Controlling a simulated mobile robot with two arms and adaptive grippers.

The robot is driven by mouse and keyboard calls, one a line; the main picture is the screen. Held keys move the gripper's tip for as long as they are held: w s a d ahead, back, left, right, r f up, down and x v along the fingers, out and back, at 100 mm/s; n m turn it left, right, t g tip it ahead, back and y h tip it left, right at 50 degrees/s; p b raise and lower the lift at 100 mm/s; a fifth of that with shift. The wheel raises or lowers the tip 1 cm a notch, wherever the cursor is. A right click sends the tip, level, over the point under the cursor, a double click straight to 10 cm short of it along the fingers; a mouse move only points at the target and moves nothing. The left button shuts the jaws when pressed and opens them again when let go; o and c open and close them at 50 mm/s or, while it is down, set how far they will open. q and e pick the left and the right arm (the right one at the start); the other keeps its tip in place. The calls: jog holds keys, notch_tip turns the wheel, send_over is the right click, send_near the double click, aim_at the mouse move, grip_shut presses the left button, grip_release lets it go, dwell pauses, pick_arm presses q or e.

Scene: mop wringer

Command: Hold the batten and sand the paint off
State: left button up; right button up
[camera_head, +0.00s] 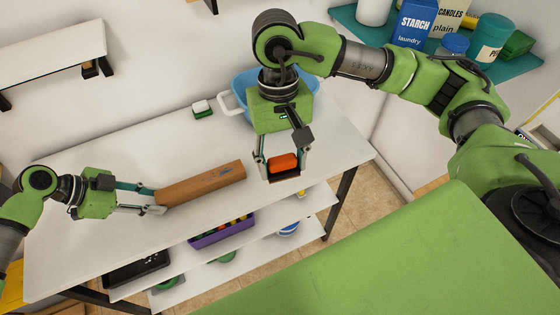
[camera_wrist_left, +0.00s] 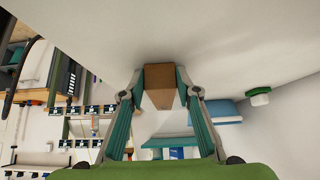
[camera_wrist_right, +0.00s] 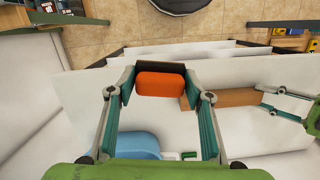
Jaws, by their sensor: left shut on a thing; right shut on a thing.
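The batten (camera_head: 205,184), a brown wooden block, lies lengthwise over the white table (camera_head: 110,240). My left gripper (camera_head: 158,198) is shut on its left end; the left wrist view shows the batten (camera_wrist_left: 160,78) between the fingers. My right gripper (camera_head: 281,166) is shut on an orange sanding block (camera_head: 284,163) with a dark base. It is beyond the batten's right end, apart from it in the head view. The right wrist view shows the orange block (camera_wrist_right: 160,83) between the fingers and the batten (camera_wrist_right: 232,97) beside it.
A blue basin (camera_head: 243,85) stands behind my right gripper. A small green-and-white item (camera_head: 202,108) sits at the table's back edge. A purple crate (camera_head: 222,232) is on a shelf below.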

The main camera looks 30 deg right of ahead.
aim_at(237, 167)
jog(key=w+a+f+m+t+y, duration=0.1)
jog(key=w+a+f+m, duration=0.1)
jog(key=w+a+m, duration=0.55)
jog(key=w+a+f+m+t+y, duration=0.1)
jog(key=w+a+f+m, duration=0.2)
jog(key=w+a+m, duration=0.45)
jog(key=shift+m, duration=0.6)
jog(key=shift+s+a+f, duration=0.25)
jog(key=shift+f, duration=0.7)
jog(key=shift+s+a+f, duration=0.2)
jog(key=shift+a+f, duration=0.1)
jog(key=shift+f, duration=0.65)
jog(key=shift+s+a+f, duration=0.25)
jog(key=shift+f, duration=0.7)
jog(key=shift+f, duration=0.6)
jog(key=shift+d+r, duration=0.15)
jog(key=shift+d, duration=1.1)
jog(key=shift+h, duration=0.3)
jog(key=shift+d+f, duration=0.15)
jog(key=shift+d, duration=1.2)
jog(key=shift+d+f, duration=0.15)
jog(key=shift+d, duration=1.2)
jog(key=shift+s+d, duration=0.1)
jog(key=shift+d, duration=1.05)
jog(key=shift+d+r, duration=0.1)
jog(key=shift+r, duration=0.05)
